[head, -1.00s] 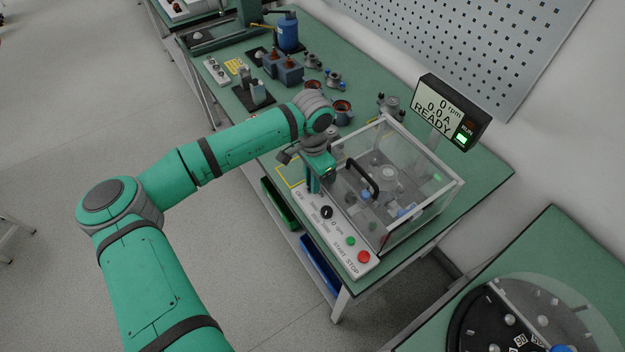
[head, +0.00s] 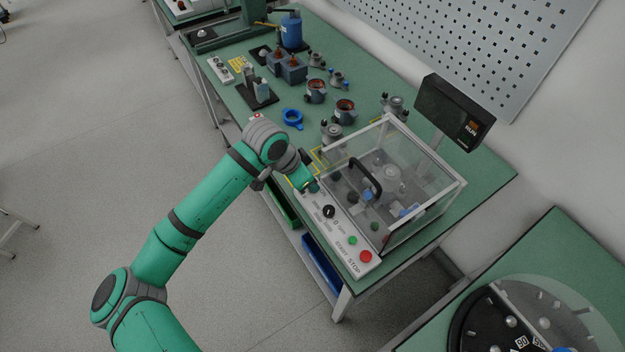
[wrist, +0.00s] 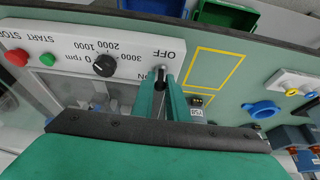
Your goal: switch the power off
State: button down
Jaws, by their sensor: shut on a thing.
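The white control panel (head: 338,232) lies along the front of the clear test enclosure (head: 425,175). The power switch lever (wrist: 161,72) is at the panel's end, by the OFF and ON labels, in the wrist view. My gripper (wrist: 166,82) is shut on this lever, which points toward the OFF label. In the head view my gripper (head: 313,187) is at the panel's far end and hides the switch.
The black speed knob (wrist: 104,65), green START button (head: 352,240) and red STOP button (head: 366,257) sit along the same panel. A blue ring (head: 292,117) lies farther back on the bench.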

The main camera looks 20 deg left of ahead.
jog(key=shift+s+a+f+t+h, duration=0.1)
jog(key=shift+s+a+t+h, duration=0.25)
jog(key=shift+t+h, duration=0.45)
jog(key=shift+s+a+f+t+h, duration=0.1)
jog(key=shift+s+a+t+h, duration=0.2)
jog(key=shift+t+h, duration=0.5)
jog(key=shift+t, duration=0.4)
jog(key=c, duration=1.7)
grip_release()
jog(key=shift+d, duration=0.1)
jog(key=shift+c, duration=0.2)
jog(key=shift+s+r, duration=0.1)
jog(key=v, duration=1)
jog(key=shift+s+r, duration=0.2)
